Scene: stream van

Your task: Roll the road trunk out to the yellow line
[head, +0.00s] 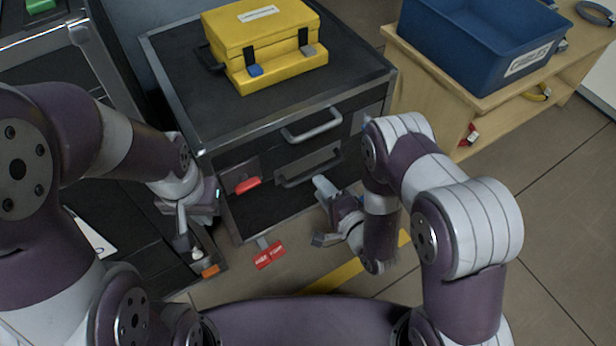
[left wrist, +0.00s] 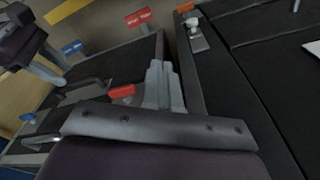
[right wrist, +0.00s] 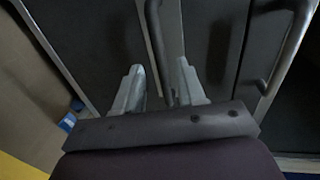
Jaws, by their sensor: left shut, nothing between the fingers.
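The road trunk (head: 225,100) is a black case with metal edges in the middle of the head view. Its front has an upper bar handle (head: 312,125) and a lower bar handle (head: 310,170). The yellow line (head: 335,278) lies on the floor in front, partly hidden by my right arm. My right gripper (head: 328,212) is at the trunk's front near the lower handle. In the right wrist view its fingers (right wrist: 160,88) are apart, with a dark bar (right wrist: 157,40) running between them. My left gripper (head: 190,235) is shut and empty by the trunk's left front edge.
A yellow toolbox (head: 265,40) sits on the trunk. A red latch (head: 247,185) and red tags (head: 270,255) are at its front left. A dark case stands close on the left. A wooden shelf (head: 460,105) with a blue bin (head: 480,45) stands right. Floor is clear at lower right.

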